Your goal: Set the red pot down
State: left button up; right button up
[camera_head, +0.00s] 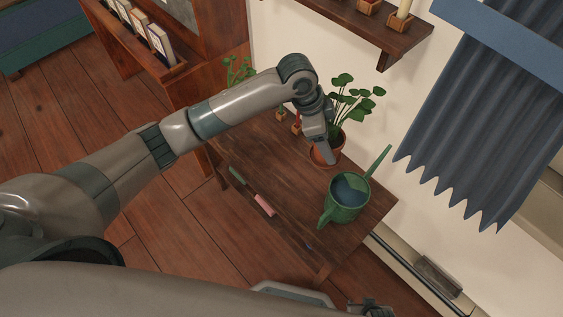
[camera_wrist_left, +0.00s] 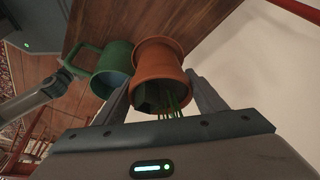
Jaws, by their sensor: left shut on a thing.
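The red pot (camera_head: 339,143), a terracotta pot with a leafy green plant, is at the wall side of the wooden table (camera_head: 262,168). My left gripper (camera_head: 326,154) is shut on it. In the left wrist view the pot (camera_wrist_left: 158,62) sits between the two fingers (camera_wrist_left: 160,98), with stems showing at its mouth. The head view does not show clearly whether its base touches the tabletop. My right gripper (camera_head: 371,309) is only partly in view at the bottom edge, and its jaws cannot be made out.
A green watering can (camera_head: 343,205) stands close to the pot, its spout toward the wall. A pink-and-green tool (camera_head: 252,192) lies near the table's front edge. Small red items (camera_head: 281,115) stand behind my left arm. A wall shelf (camera_head: 375,32) is above. The table's middle is clear.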

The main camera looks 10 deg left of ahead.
pick_arm(q)
jog(key=shift+r, duration=0.1)
jog(key=p, duration=0.1)
send_over(283, 177)
jog(key=d, duration=0.1)
notch_tip(283, 177, down, 6)
jog(key=shift+a+f, duration=0.45)
jog(key=shift+f, duration=0.05)
pick_arm(e)
jog(key=shift+w+a+r+t, duration=0.1)
jog(key=shift+w+a+t, duration=0.15)
jog(key=shift+a, duration=0.2)
jog(key=shift+w+a+r+t, duration=0.1)
jog(key=shift+w+a+t, duration=0.15)
jog(key=shift+a, duration=0.2)
pick_arm(q)
jog(key=shift+f, duration=2)
pick_arm(e)
jog(key=shift+w+d+r, duration=0.15)
jog(key=shift+d, duration=0.45)
